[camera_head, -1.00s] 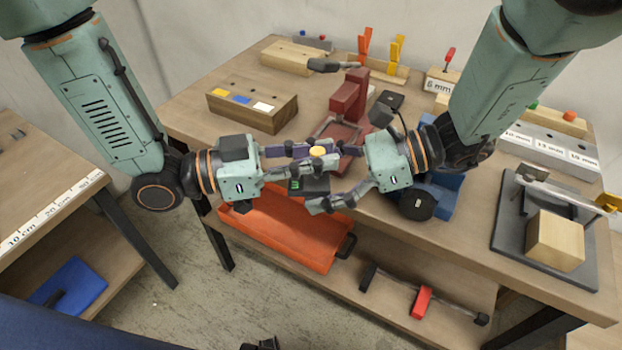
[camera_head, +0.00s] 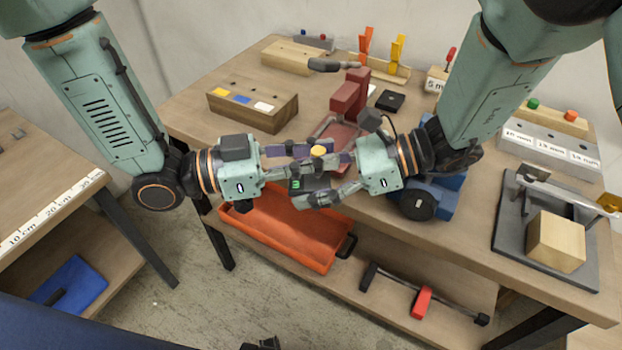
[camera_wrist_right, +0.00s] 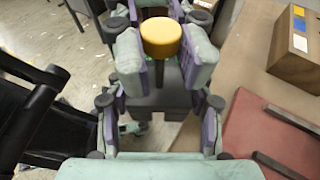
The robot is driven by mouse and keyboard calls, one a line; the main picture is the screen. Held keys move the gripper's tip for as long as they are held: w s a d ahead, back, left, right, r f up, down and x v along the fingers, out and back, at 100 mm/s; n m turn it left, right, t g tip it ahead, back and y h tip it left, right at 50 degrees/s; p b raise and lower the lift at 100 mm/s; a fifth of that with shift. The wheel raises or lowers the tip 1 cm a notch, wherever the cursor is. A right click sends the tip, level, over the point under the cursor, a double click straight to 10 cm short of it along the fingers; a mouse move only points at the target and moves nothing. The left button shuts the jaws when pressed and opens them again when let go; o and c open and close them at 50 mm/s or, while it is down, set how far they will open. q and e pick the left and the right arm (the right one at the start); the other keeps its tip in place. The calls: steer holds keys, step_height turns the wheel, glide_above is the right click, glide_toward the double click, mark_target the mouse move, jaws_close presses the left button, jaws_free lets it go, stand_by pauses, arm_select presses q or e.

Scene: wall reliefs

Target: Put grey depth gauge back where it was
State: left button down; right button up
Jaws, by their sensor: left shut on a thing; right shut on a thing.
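The grey depth gauge (camera_head: 296,187) is off the table, between my two grippers, above the front table edge. It has a dark block body with a small green display and a round yellow knob (camera_head: 318,151). My left gripper (camera_head: 312,157) comes in from the left and is shut on the gauge. My right gripper (camera_head: 324,179) comes in from the right and is shut on it too. In the right wrist view the yellow knob (camera_wrist_right: 162,38) shows between the fingers, with the dark body (camera_wrist_right: 160,96) below. The fingers hide part of the gauge.
Behind the grippers are a dark red block fixture (camera_head: 349,95) and a wooden block with coloured labels (camera_head: 252,106). A blue device (camera_head: 446,194) stands to the right. An orange tray (camera_head: 290,232) lies on the lower shelf. A black box (camera_head: 390,100) sits farther back.

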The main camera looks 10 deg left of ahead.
steer(key=c, duration=0.4)
arm_select(q)
steer(key=c, duration=1.2)
jaws_free()
arm_select(e)
steer(key=shift+c, duration=0.8)
arm_select(q)
steer(key=shift+o, duration=0.2)
steer(key=v, duration=1.2)
